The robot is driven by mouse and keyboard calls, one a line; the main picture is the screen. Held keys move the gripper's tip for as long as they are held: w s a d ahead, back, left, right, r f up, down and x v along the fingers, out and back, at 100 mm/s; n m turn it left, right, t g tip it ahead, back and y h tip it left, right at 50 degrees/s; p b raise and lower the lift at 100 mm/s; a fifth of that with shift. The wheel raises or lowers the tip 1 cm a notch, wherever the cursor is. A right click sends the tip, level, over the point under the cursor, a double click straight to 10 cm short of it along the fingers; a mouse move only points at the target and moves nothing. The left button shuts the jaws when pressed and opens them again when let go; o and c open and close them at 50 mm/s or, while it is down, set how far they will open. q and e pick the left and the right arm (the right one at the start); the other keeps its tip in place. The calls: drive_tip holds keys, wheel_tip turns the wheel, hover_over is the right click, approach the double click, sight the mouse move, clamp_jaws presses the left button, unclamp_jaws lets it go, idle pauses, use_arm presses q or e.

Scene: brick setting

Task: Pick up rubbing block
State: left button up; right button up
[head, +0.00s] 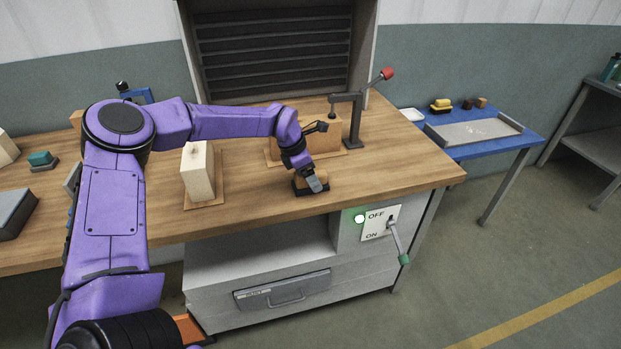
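A small block with a brown top and a dark base (299,190), which looks like the rubbing block, lies near the front edge of the wooden bench. My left gripper (314,184) reaches down from above and is right at this block, covering part of it. The fingers are too small and too overlapped to tell whether they are open or shut on it. The block appears to be on the bench top. My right gripper is not in view.
A pale wood block (197,172) stands on a board left of the gripper. A clamp lever with a red knob (386,73) rises behind it. An OFF/ON switch panel (376,222) is below the bench edge. A blue table (490,147) stands at right.

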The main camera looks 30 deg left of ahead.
use_arm(q)
drive_tip(key=c, duration=1.3)
drive_tip(key=shift+o, duration=0.2)
drive_tip(key=shift+r, duration=0.1)
drive_tip(key=shift+r, duration=0.25)
wheel_tip(320, 180, up, 2)
drive_tip(key=shift+r+b, duration=0.25)
drive_tip(key=shift+b, duration=0.1)
drive_tip(key=s+d+r+b, duration=0.4)
drive_tip(key=s+d+r, duration=0.5)
drive_tip(key=d+r, duration=0.1)
drive_tip(key=shift+s+d, duration=0.15)
drive_tip(key=shift+d, duration=0.1)
